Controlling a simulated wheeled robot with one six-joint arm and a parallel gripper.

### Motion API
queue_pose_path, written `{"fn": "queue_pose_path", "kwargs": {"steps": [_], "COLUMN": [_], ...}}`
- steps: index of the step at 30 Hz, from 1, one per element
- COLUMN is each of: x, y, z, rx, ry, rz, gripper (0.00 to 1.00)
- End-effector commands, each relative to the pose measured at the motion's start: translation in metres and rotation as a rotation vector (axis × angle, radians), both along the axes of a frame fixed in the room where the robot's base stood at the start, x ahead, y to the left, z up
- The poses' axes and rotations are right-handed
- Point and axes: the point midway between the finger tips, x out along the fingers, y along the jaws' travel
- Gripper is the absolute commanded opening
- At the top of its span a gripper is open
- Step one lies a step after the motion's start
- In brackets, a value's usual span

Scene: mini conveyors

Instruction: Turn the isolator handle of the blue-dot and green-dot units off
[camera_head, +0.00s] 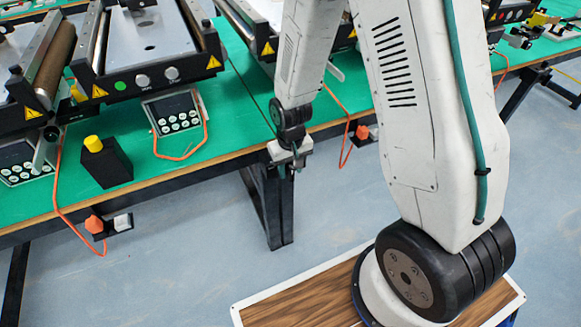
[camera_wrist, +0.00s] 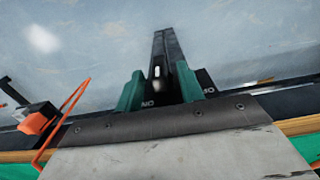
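The green-dot unit is a mini conveyor (camera_head: 140,60) at upper left; its green dot (camera_head: 120,85) sits on the front panel beside two grey knobs. I cannot make out a blue dot on any unit. A black box with a yellow top (camera_head: 93,144) stands on the green table; I cannot tell whether it is an isolator. An orange piece on a socket (camera_head: 95,224) hangs below the table edge, and another orange piece (camera_head: 362,132) is farther right.
Keypad boxes (camera_head: 177,112) with orange cables lie on the green table (camera_head: 225,135). Another conveyor (camera_head: 45,60) stands at far left. A black table leg (camera_head: 270,205) is below my gripper. Grey floor (camera_head: 180,275) in front of the table is clear.

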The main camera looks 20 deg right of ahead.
Motion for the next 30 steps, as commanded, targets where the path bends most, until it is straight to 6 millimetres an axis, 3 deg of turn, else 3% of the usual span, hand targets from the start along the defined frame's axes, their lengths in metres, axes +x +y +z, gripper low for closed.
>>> {"fn": "queue_pose_path", "kwargs": {"steps": [2,6,19,30], "x": [0.0,0.0,-0.0003,-0.0004], "y": [0.0,0.0,0.0013,0.0069], "z": [0.0002,0.0002,0.0004,-0.0003], "rx": [0.0,0.0,-0.03,-0.182], "ry": [0.0,0.0,0.001,0.002], "rz": [0.0,0.0,0.003,0.008], "gripper": [0.38,0.0,0.0,0.0]}}
